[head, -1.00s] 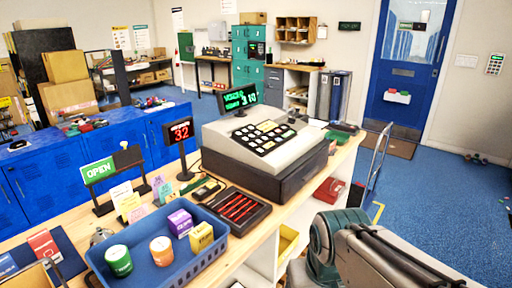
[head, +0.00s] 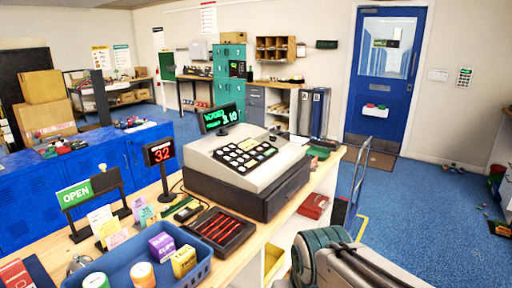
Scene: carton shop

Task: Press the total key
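A grey cash register (head: 240,176) stands on the wooden counter in the middle of the head view. Its sloped top carries a dark keypad (head: 245,155) with several white keys and a few coloured ones. The key labels are too small to read, so I cannot tell which is the total key. A display (head: 220,117) with green digits stands on the register's back. Part of my arm shows at the lower right, but my gripper is out of view.
A blue tray (head: 190,277) with small tubs and boxes sits at the counter's front left. A black tray with red strips (head: 220,230) lies before the register, near a red "32" display (head: 159,152). Blue floor (head: 425,200) is open at right.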

